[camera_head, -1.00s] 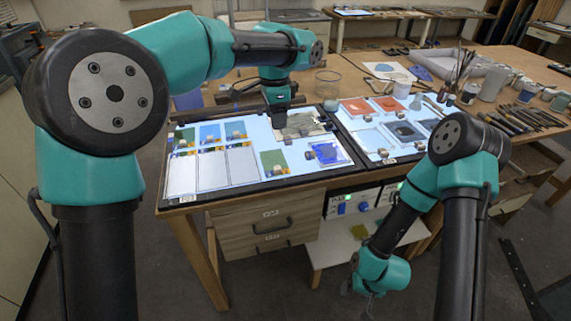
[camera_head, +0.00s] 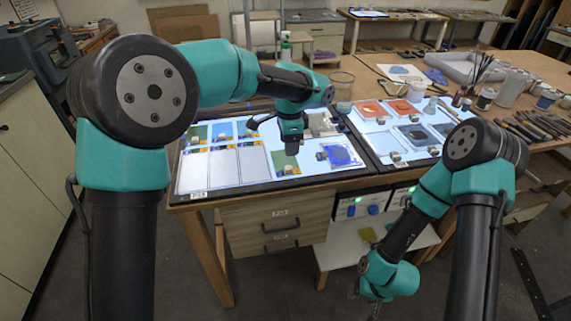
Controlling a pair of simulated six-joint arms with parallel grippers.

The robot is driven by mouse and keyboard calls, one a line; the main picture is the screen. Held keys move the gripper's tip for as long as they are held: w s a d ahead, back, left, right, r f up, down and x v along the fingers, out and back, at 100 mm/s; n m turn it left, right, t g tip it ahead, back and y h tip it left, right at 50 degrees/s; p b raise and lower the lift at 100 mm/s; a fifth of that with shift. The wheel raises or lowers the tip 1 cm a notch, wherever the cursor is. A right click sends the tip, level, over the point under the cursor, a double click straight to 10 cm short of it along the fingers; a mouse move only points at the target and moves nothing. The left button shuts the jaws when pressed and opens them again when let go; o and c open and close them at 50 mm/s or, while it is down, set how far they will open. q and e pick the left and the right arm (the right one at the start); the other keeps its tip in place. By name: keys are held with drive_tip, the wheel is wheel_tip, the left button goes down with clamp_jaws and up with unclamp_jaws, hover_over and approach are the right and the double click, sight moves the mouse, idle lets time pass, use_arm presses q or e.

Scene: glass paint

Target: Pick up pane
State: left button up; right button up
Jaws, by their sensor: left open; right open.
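A lit panel (camera_head: 183,183) lies on the left of the bench with coloured glass panes on it. A green pane (camera_head: 284,166) lies near its middle, and a blue pane (camera_head: 342,155) lies to the right of that. A pale patterned pane (camera_head: 322,122) lies behind them, partly hidden by my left arm. Smaller green and blue panes (camera_head: 222,130) line the back left. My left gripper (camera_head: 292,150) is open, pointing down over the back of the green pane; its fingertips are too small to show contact. My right gripper (camera_head: 375,298) is open, hanging low in front of the bench.
A second lit panel (camera_head: 383,128) to the right holds orange and grey panes with small blocks. A glass jar (camera_head: 341,86) stands behind the panels. Brushes and tools (camera_head: 530,126) lie at the far right. A low shelf (camera_head: 335,258) sits below the bench.

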sight(291, 167)
use_arm(q)
drive_tip(key=shift+f, duration=1.7)
drive_tip(key=shift+d+f, duration=0.15)
drive_tip(key=shift+f, duration=1.2)
drive_tip(key=shift+d+f, duration=0.15)
drive_tip(key=shift+f, duration=1.15)
clamp_jaws()
